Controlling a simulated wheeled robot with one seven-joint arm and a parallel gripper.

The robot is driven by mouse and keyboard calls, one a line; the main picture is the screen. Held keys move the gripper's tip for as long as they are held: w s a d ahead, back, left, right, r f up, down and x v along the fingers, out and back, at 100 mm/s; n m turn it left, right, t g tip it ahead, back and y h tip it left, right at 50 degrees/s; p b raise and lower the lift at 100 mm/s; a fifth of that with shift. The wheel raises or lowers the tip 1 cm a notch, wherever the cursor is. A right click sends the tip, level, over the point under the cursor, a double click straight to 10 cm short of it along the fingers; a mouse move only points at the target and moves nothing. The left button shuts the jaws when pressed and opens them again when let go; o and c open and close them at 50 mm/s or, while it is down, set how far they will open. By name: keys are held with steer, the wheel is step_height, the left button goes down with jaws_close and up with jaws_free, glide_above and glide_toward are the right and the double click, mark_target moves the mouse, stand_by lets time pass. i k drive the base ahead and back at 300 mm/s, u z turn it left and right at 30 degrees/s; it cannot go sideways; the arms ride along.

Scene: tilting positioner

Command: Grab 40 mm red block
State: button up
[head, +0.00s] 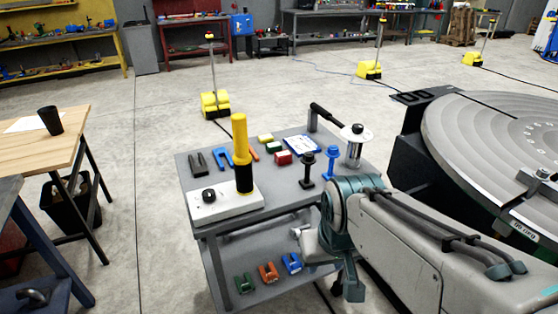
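A small red block (283,157) lies on the top of a grey cart (213,229), in its middle back part. A green block (274,147) and a yellow block (265,138) lie just behind it; size marks cannot be read. My arm reaches in from the lower right, with its teal joint at the cart's right front corner. My gripper (347,288) seems to hang low beside the cart's right side, well apart from the red block. Its fingers are not clear, so I cannot tell if it is open.
A yellow and black cylinder (240,150) stands at a white box (225,203) left of the blocks. Black (306,170) and blue (331,161) bolts and a metal cylinder (354,146) stand right. A large round positioner table (470,130) is at right.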

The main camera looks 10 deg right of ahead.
mark_target(284, 157)
steer(key=u, duration=0.05)
steer(key=i, duration=1)
steer(key=z, duration=0.7)
